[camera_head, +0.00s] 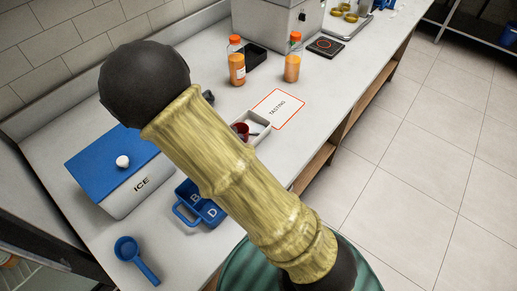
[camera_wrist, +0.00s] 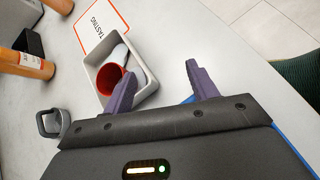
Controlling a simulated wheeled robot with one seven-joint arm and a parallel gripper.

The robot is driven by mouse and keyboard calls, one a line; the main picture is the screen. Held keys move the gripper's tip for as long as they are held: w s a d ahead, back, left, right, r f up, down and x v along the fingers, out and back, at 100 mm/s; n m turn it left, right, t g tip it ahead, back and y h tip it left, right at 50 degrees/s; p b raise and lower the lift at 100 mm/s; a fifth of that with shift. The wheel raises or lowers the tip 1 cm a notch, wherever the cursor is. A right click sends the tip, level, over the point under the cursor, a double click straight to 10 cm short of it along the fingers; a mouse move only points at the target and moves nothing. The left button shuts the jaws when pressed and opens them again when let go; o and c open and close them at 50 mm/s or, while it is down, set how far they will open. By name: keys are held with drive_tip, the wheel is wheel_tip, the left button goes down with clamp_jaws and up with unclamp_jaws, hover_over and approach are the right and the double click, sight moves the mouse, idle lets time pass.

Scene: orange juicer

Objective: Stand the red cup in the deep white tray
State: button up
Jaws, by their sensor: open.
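The red cup (camera_wrist: 104,82) is inside the white tray (camera_wrist: 149,88) in the wrist view, its round opening facing the camera. A pale, rounded piece lies against it; I cannot tell whether it belongs to the cup. The cup's base is hidden, so I cannot tell whether it stands or leans. In the head view the cup (camera_head: 240,129) and the tray (camera_head: 263,131) show just right of my arm. My gripper (camera_wrist: 161,88) is open and empty, with its left finger overlapping the tray's near edge in the picture. My arm hides it in the head view.
A "TASTING" card (camera_head: 278,107) lies beyond the tray. Two orange bottles (camera_head: 237,62) (camera_head: 292,58) stand farther back. A blue-lidded ice box (camera_head: 112,165), a blue lettered container (camera_head: 198,207) and a blue scoop (camera_head: 136,258) are nearer. A grey loop-shaped item (camera_wrist: 51,123) is left of my gripper.

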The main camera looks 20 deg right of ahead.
drive_tip(key=s+d+r+m+y, duration=0.4)
drive_tip(key=s+r+m+y, duration=0.4)
drive_tip(key=m, duration=1)
drive_tip(key=shift+s+d+m+y, duration=0.35)
drive_tip(key=shift+s+m+y, duration=0.05)
drive_tip(key=shift+s+y, duration=0.45)
drive_tip(key=shift+r, duration=0.15)
drive_tip(key=w+p+v, duration=0.2)
drive_tip(key=p+v, duration=0.5)
drive_tip(key=p, duration=0.1)
drive_tip(key=shift+s+r, duration=0.15)
drive_tip(key=shift+r, duration=0.45)
